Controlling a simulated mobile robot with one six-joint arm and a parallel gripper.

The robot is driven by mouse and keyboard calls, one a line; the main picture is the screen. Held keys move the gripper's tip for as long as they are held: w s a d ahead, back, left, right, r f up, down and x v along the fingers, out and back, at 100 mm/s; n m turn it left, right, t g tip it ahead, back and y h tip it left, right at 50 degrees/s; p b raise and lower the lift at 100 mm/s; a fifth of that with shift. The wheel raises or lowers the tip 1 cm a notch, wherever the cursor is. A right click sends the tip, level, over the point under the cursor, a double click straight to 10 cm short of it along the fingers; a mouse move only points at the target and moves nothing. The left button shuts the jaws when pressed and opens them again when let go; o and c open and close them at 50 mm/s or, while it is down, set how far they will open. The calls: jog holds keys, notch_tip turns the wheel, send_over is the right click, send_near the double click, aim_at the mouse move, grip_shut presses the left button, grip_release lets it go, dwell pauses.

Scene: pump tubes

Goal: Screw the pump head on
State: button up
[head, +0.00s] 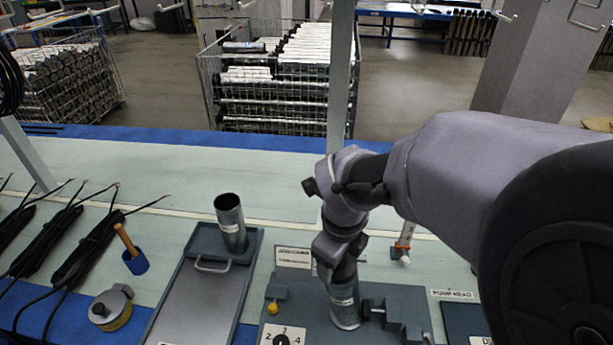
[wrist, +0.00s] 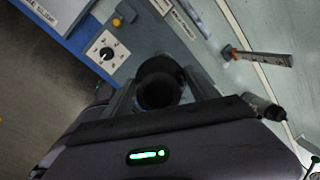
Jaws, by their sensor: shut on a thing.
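My gripper (head: 344,283) points down over the grey fixture board, at a silver cylinder (head: 344,312) beside a dark clamp block (head: 398,318). In the wrist view, a dark round piece with a hollow end (wrist: 159,84), apparently the pump head, sits between my gripper's fingers (wrist: 160,98), which are shut on it. The gripper hides most of the joint between this piece and whatever is below it. I cannot tell whether threads are engaged. A dark pad (head: 462,322) lies right of the board by a "PUMP HEAD" label (head: 452,294).
A grey tray (head: 190,292) with an upright metal tube (head: 231,222) stands left of the board. A numbered dial (wrist: 106,53) and a yellow button (wrist: 116,22) are near the gripper. Black cable bundles (head: 95,250) lie at left. Wire crates (head: 275,75) stand behind the bench.

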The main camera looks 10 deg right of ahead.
jog(key=shift+m, duration=0.3)
jog(key=m, duration=0.3)
jog(key=o, duration=1.3)
